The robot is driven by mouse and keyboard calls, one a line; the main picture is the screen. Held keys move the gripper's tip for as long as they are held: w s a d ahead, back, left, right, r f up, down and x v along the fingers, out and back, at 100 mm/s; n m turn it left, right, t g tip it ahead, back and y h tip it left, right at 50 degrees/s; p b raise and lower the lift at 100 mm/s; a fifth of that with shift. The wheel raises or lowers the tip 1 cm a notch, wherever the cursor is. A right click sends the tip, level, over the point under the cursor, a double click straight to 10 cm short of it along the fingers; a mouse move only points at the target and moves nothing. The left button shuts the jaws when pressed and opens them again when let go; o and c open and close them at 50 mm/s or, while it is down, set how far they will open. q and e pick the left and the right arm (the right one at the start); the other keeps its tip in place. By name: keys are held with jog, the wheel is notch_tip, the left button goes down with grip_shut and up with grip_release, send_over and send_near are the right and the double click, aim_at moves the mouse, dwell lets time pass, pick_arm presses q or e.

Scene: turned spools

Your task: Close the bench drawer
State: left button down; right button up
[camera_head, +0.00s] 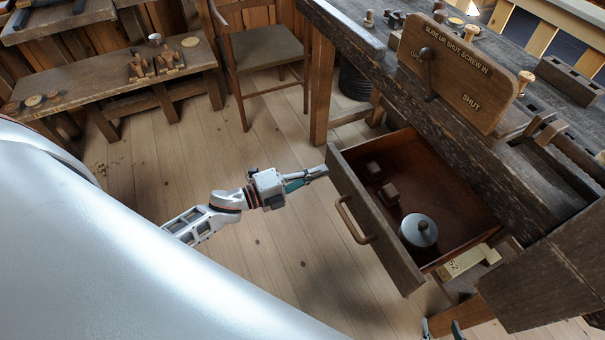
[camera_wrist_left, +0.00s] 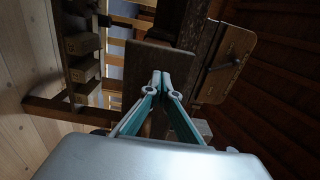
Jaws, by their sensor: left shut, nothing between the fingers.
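The bench drawer (camera_head: 405,277) is pulled far out of the wooden bench (camera_head: 470,125) in the head view. Its front panel faces lower left and carries a curved wooden handle (camera_head: 353,222). Inside lie a round grey lidded object (camera_head: 419,230) and small brown blocks (camera_head: 390,193). My left gripper (camera_head: 323,171) is shut and empty, its tips close to the far upper corner of the drawer front. Whether they touch it I cannot tell. In the left wrist view its fingers (camera_wrist_left: 160,80) are together before a brown panel (camera_wrist_left: 150,68). My right gripper (camera_head: 441,328) shows only its separated fingertips at the bottom edge.
A board with a dark lever (camera_head: 428,65), marked OPEN and SHUT, stands on the bench above the drawer. A chair (camera_head: 262,50) and a low bench (camera_head: 125,80) stand at the back. The plank floor (camera_head: 290,240) before the drawer is clear.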

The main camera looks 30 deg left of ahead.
pick_arm(q)
jog(key=shift+w+d, duration=0.35)
jog(key=shift+w, duration=0.1)
jog(key=b, duration=0.3)
send_near(396, 153)
jog(key=r, duration=0.1)
jog(key=w+r, duration=0.1)
jog(key=d+r, duration=0.1)
jog(key=r, duration=0.1)
jog(key=shift+w, duration=0.15)
jog(key=b+x, duration=0.2)
jog(key=x, duration=0.5)
jog(key=shift+r, duration=0.1)
jog(key=shift+w+d+r, duration=0.1)
jog(key=shift+w+d, duration=0.25)
jog(key=shift+w, duration=0.1)
jog(key=shift+r, duration=0.15)
jog(key=shift+w, duration=0.1)
pick_arm(e)
jog(key=shift+w+a+f, duration=0.15)
jog(key=shift+f, duration=0.3)
jog(key=shift+w+a+f, duration=0.15)
jog(key=shift+f, duration=0.25)
pick_arm(q)
jog(key=shift+r, duration=0.1)
